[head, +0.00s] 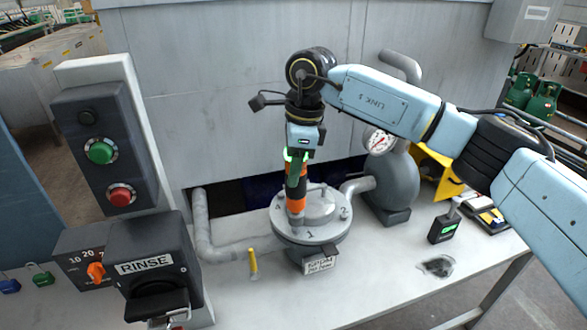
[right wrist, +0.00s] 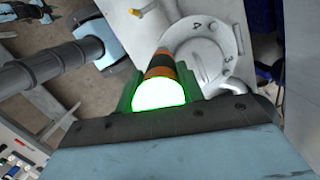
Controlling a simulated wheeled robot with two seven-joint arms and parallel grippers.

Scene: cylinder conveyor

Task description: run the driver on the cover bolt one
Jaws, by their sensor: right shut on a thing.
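The round grey cover (head: 325,225) sits on the bench with raised numbers by its bolts; 1, 2 and 4 are readable in the head view. In the right wrist view the cover (right wrist: 205,45) shows numbers 3 and 4. My right gripper (head: 296,172) is shut on the orange and black driver (head: 297,198), which points down at the cover. The driver (right wrist: 160,68) also shows between the green-lit fingers in the right wrist view. Its tip is over the cover's left front, near number 1. Whether the tip touches bolt one is hidden. My left gripper is not in view.
A pressure gauge (head: 379,141) on a grey vessel stands behind right of the cover. A yellow handle (head: 253,262) stands at front left. The RINSE box (head: 150,265) and button panel (head: 100,150) are at left.

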